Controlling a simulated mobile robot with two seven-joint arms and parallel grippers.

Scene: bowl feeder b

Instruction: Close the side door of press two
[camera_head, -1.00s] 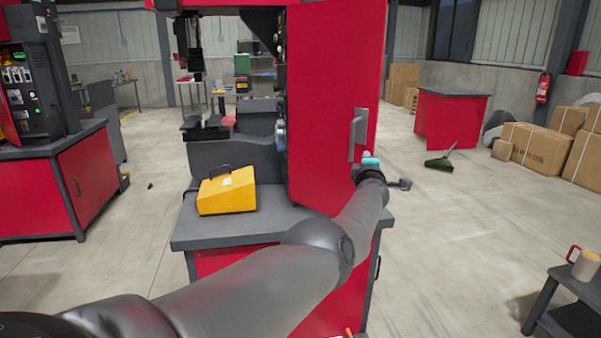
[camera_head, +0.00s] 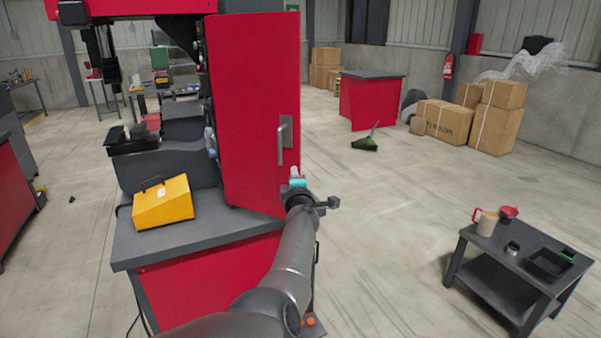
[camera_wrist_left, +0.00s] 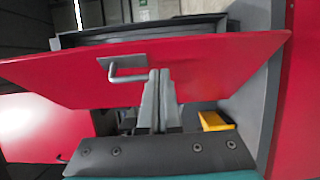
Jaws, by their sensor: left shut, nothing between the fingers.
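The side door (camera_head: 250,110) of the press is a tall red panel with a grey bar handle (camera_head: 282,142) near its right edge. It stands at the press's right side; how far open it is, I cannot tell. My left gripper (camera_head: 296,180) is just below and right of the handle, mostly hidden behind my wrist. In the left wrist view, the fingers (camera_wrist_left: 160,76) are together and empty in front of the red door (camera_wrist_left: 200,62), beside the right end of the handle (camera_wrist_left: 127,76). Contact is unclear. My right gripper is not in view.
A yellow box (camera_head: 162,202) sits on the grey press table (camera_head: 215,230). A low dark table (camera_head: 480,262) with a mug (camera_head: 487,222) stands at the right. A green dustpan or brush (camera_head: 365,144) lies on the floor.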

